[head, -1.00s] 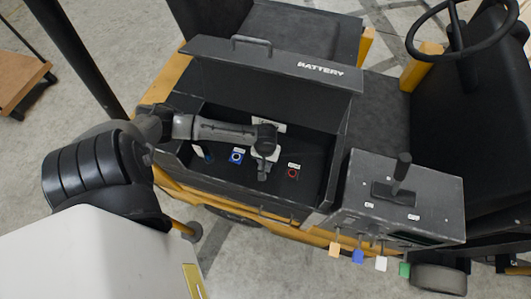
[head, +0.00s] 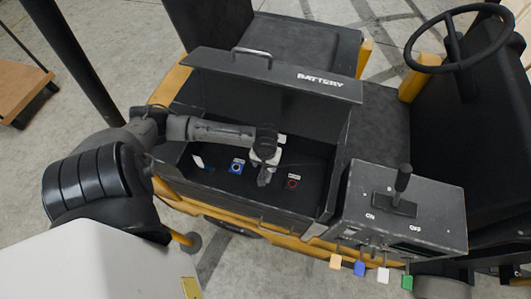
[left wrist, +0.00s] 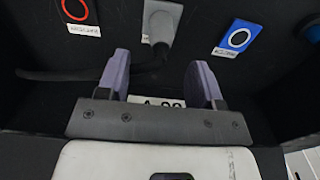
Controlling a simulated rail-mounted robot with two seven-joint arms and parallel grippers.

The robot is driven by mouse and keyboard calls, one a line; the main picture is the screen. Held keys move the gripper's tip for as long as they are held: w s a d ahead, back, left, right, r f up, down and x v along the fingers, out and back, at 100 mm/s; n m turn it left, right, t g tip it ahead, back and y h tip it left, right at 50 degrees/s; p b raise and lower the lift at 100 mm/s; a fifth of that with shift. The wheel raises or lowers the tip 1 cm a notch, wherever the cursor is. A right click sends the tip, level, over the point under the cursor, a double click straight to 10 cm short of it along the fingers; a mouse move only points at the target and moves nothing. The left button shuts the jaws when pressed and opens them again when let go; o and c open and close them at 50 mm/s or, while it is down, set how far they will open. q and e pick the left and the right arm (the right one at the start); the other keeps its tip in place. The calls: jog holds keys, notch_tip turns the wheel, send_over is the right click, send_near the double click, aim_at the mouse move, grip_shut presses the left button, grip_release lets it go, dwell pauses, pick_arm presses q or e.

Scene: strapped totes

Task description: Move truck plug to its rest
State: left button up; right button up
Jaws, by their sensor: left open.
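My left gripper (head: 264,181) reaches down into the open battery box of the truck. In the left wrist view its two purple-grey fingers (left wrist: 160,80) are apart with nothing between them. Beyond the fingertips is a grey plug-like piece (left wrist: 161,25) on a light grey plate, apparently the truck plug; I see no contact with it. It sits between a red-ringed socket (left wrist: 75,10) and a blue-ringed socket (left wrist: 239,38). In the head view the red ring (head: 292,184) and blue ring (head: 236,168) lie either side of my gripper, which largely hides the plug. My right gripper is out of view.
The raised lid marked BATTERY (head: 270,75) stands behind the box. The box's front wall (head: 250,208) and the console with a lever (head: 420,205) border it. A dark cable (left wrist: 60,75) runs beside the fingers. A partly hidden label (left wrist: 155,101) shows behind them.

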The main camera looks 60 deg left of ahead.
pick_arm(q)
notch_tip(320, 180, up, 8)
jog(key=shift+r, duration=0.1)
dwell(0.9)
